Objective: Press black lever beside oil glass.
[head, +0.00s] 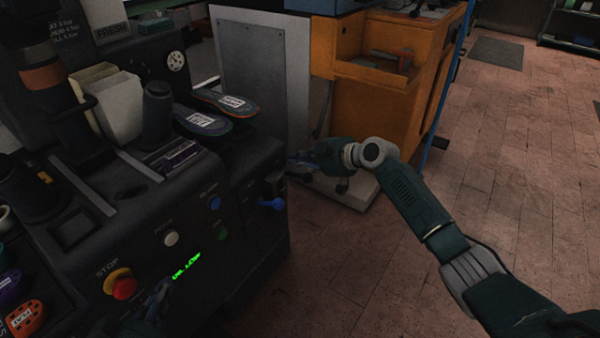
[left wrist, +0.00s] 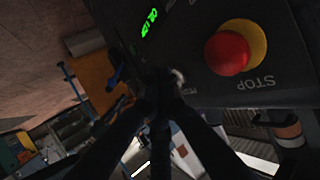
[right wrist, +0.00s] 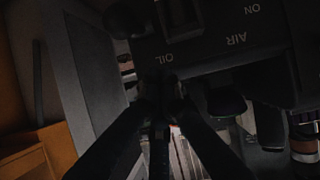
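The black machine (head: 235,185) stands at the left of the head view. I cannot make out the black lever or the oil glass clearly. The word OIL (right wrist: 169,58) shows on the machine's dark face in the right wrist view. My right gripper (head: 296,161) is at the machine's right side; its fingertips (right wrist: 160,88) look shut, just below that word, and I cannot tell whether they touch anything. My left gripper (head: 163,290) is low in front of the control panel, and its fingertips (left wrist: 160,78) look shut and empty.
A blue lever (head: 272,204) sticks out of the machine's right face. A red stop button (head: 122,287) is close to my left gripper. Two insoles (head: 225,103) lie on the machine. An orange cabinet (head: 375,95) stands behind; the tiled floor (head: 500,170) at right is free.

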